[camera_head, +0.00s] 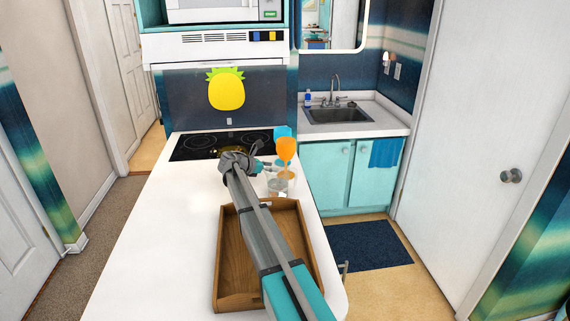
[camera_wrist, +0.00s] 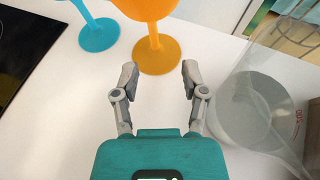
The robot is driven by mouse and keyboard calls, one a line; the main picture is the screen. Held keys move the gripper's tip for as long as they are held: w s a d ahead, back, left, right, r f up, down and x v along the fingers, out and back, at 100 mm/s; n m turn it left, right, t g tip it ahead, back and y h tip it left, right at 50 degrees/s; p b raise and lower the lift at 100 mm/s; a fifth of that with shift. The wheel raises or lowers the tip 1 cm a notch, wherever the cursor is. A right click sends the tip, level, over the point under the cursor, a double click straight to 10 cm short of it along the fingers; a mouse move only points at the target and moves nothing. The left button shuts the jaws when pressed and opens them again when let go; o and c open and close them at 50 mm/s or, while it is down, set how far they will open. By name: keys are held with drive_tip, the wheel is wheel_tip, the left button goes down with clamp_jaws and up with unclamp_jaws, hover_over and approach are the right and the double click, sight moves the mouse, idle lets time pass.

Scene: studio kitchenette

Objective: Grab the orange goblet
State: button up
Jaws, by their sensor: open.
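The orange goblet (camera_head: 286,149) stands upright on the white counter, near its right edge beyond my arm. In the wrist view the orange goblet (camera_wrist: 156,54) is straight ahead, with its round foot and stem just beyond my fingertips; its top is cut off by the frame. My gripper (camera_wrist: 160,75) is open and empty, with one finger on each side of the line to the stem. In the head view my gripper (camera_head: 262,160) is just left of the goblet, partly hidden by my arm.
A blue goblet (camera_wrist: 98,34) stands close on the left, and a clear measuring jug (camera_wrist: 255,105) close on the right. A wooden tray (camera_head: 228,298) lies under my arm. A black cooktop (camera_head: 195,146) is at the back left. The counter's left part is clear.

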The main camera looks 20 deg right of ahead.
drive_tip(key=shift+x, duration=0.9)
drive_tip(key=shift+w+d+f+b, duration=0.35)
drive_tip(key=shift+d+f+b, duration=0.15)
drive_tip(key=shift+d, duration=0.25)
drive_tip(key=shift+w+d+f+b, duration=0.45)
drive_tip(key=shift+d+b, duration=0.15)
drive_tip(key=shift+d, duration=0.2)
drive_tip(key=shift+d+f, duration=0.2)
drive_tip(key=shift+d, duration=0.5)
clamp_jaws()
